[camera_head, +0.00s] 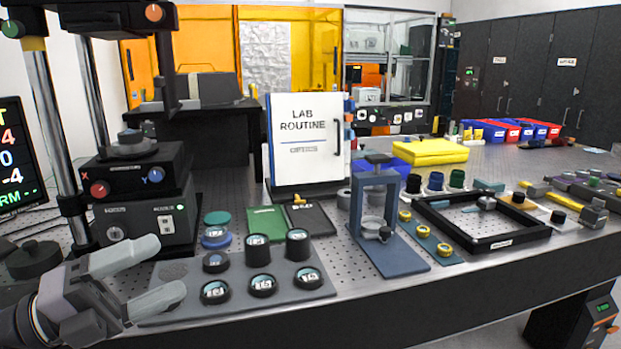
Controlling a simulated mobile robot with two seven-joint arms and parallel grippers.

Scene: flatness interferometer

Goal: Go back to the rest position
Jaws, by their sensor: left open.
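My left gripper (172,270) comes in from the lower left, its two pale grey fingers spread apart with nothing between them. It is beside and over the left end of a grey tray (170,310) that holds several black round holders with labelled tops. The nearest black holder (215,292) is just to the right of the lower finger and appears apart from it. My right gripper does not show in the head view.
Behind the gripper stands a black interferometer (150,215) with chrome posts. A blue stand (375,210) and a black square frame (485,240) are to the right. A white Lab Routine board (307,140) stands behind. The bench's front edge runs below.

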